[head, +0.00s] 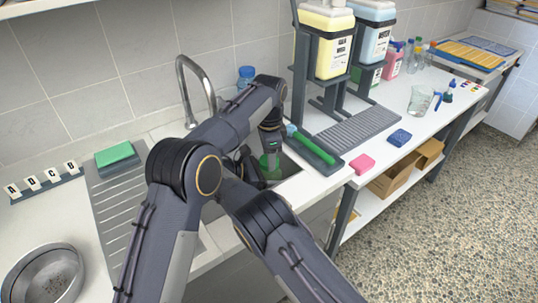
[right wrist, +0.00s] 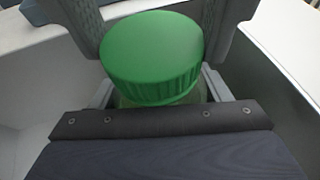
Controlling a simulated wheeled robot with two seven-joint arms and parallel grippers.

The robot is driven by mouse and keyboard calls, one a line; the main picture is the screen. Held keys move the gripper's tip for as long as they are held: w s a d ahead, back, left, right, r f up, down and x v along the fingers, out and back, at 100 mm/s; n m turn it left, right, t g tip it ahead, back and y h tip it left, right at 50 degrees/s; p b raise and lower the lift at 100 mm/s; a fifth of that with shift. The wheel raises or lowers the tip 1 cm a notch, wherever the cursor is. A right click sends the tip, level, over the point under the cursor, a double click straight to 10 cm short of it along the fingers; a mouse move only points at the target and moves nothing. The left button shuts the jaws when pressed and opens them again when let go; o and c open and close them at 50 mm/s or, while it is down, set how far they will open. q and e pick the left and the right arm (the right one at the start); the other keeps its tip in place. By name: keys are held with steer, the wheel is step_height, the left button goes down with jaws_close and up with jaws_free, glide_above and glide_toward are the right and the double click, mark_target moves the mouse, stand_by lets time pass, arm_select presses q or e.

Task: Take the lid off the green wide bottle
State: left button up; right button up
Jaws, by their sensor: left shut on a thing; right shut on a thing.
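The green wide bottle (head: 271,174) is at the sink, partly hidden by my arms. Its ribbed green lid (right wrist: 152,58) fills the middle of the right wrist view, with a little of the bottle (right wrist: 160,101) showing just below it. I see no clear gap between lid and bottle. My left gripper (head: 270,150) reaches down from above and is shut on the lid. Grey textured pads flank the lid in the right wrist view. My right gripper (right wrist: 158,92) is shut on the bottle below the lid; in the head view it is mostly hidden behind my arm.
A green-handled tool (head: 312,145) lies on a dark tray right of the sink. Dispenser stands with a yellow jug (head: 324,40) rise behind. A pink sponge (head: 361,164) and a blue one (head: 400,137) lie on the counter. A tap (head: 196,75) stands behind; a metal bowl (head: 45,277) is front left.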

arm_select(q)
steer(key=n, duration=1.5)
steer(key=shift+r+n, duration=0.1)
steer(key=shift+n, duration=0.2)
steer(key=n, duration=0.5)
steer(key=o, duration=1.1)
